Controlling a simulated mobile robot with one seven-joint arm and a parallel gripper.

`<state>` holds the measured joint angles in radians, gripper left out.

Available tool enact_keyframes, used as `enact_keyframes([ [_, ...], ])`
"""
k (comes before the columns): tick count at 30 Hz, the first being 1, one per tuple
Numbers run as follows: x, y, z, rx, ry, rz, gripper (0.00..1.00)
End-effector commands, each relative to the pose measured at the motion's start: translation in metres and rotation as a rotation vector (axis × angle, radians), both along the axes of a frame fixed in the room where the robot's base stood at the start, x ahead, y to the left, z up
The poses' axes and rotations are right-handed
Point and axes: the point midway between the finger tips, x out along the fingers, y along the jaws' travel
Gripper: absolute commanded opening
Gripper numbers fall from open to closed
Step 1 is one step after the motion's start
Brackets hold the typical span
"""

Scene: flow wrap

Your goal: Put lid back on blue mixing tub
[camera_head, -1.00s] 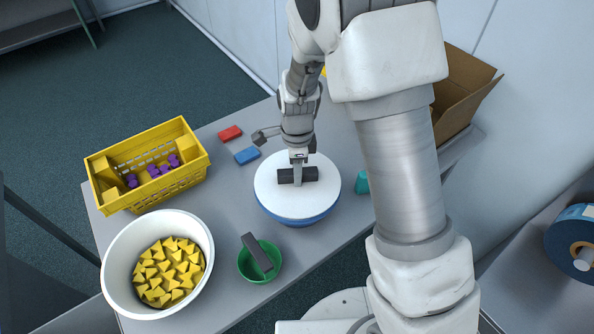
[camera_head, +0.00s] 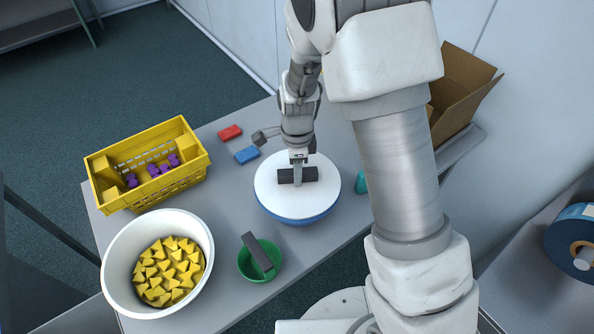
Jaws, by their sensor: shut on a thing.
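The white round lid (camera_head: 275,199) with a black block handle (camera_head: 311,174) lies over the top of the blue mixing tub (camera_head: 298,220). Only a thin band of the tub's blue side shows below the lid's near edge. The lid looks level and roughly centred on the tub; whether it is fully seated I cannot tell. My gripper (camera_head: 298,177) points down from above and is shut on the lid's black handle. The far fingers are partly hidden by the gripper itself.
A yellow crate (camera_head: 195,172) holds purple pieces. A white bowl (camera_head: 112,262) holds several yellow wedges. A green bowl (camera_head: 272,275) holds a dark bar (camera_head: 257,252). Red (camera_head: 230,132) and blue (camera_head: 247,155) blocks lie behind. A teal object (camera_head: 361,183) and cardboard box (camera_head: 465,95) are right.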

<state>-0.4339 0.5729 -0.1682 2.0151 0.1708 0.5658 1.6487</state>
Motion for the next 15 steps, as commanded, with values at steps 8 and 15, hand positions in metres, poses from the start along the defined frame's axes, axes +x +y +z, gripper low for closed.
enact_keyframes([
  [8, -0.0001, 0.0, 0.0, 0.0, 0.0, 0.0, 0.0],
  [15, -0.0001, 0.0, 0.0, 0.0, 0.0, 0.001, 0.67],
])
